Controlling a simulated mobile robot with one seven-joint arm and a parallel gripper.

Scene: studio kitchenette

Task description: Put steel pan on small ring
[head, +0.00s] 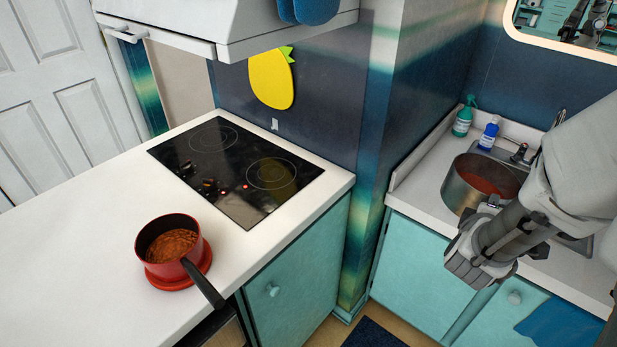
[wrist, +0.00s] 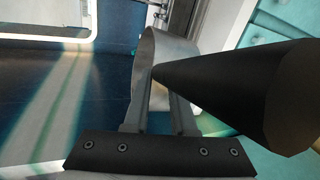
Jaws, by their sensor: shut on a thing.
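The steel pan (head: 458,188), with reddish-brown food in it, is at the right by the sink counter. I cannot tell whether it touches the counter. My gripper (head: 491,203) is at its near side, partly hidden by my arm. In the wrist view, the gripper (wrist: 160,125) is shut on the pan's dark handle (wrist: 235,88), with the steel wall (wrist: 145,70) beyond. The black cooktop (head: 240,203) has a back-left ring (head: 214,138) and a front-right ring (head: 271,173), both bare. They look close in size; I cannot tell which is smaller.
A red saucepan (head: 155,253) with food stands on a red mat (head: 158,282) on the white counter, its handle over the front edge. A tall wall corner (head: 385,120) separates cooktop and sink areas. A hood (head: 240,25) overhangs the cooktop. Bottles (head: 463,120) stand behind the sink.

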